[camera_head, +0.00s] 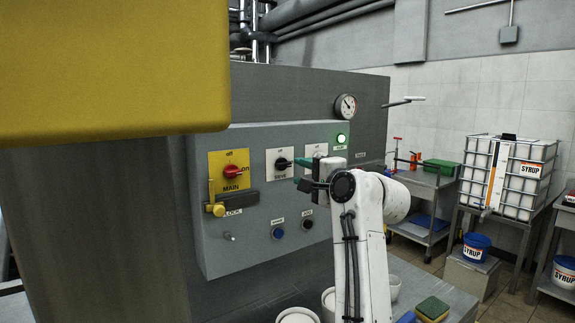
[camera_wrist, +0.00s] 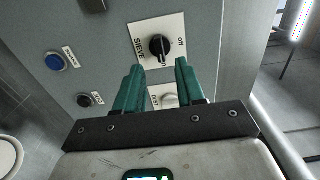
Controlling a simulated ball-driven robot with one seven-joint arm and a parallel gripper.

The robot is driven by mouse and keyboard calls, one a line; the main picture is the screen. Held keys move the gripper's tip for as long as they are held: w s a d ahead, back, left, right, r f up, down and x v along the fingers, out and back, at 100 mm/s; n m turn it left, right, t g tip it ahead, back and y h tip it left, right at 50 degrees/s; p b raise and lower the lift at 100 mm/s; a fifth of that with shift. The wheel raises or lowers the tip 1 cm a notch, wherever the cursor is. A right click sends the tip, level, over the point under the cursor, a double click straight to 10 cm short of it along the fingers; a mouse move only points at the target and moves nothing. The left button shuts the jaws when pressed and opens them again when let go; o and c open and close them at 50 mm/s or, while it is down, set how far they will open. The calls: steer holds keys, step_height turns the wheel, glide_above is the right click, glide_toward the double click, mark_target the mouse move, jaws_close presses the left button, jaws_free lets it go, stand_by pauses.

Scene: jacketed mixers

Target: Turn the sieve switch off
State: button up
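The sieve switch (camera_head: 283,163) is a black rotary knob on a white plate marked SIEVE, on the grey control panel. It also shows in the wrist view (camera_wrist: 158,46), where its pointer faces down toward the "on" mark, with "off" to the right. In the head view the pointer faces right, with "off" above. My gripper (camera_head: 302,172) is just right of the switch in the head view. Its two green fingers (camera_wrist: 157,66) are apart and empty, with the knob a little beyond their tips. The knob appears untouched.
The panel (camera_head: 215,255) also carries a red MAIN switch (camera_head: 233,171) with a yellow lock bar below, a lit green lamp (camera_head: 341,138), and a blue button (camera_head: 278,233) and black button (camera_head: 307,224). Another switch plate (camera_wrist: 168,96) is partly behind my fingers. A yellow block fills the upper left.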

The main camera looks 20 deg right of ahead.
mark_target(286, 166)
steer(key=shift+p+x, duration=0.8)
steer(key=shift+x, duration=2.7)
steer(key=shift+c, duration=0.2)
steer(key=shift+f, duration=0.1)
jaws_close()
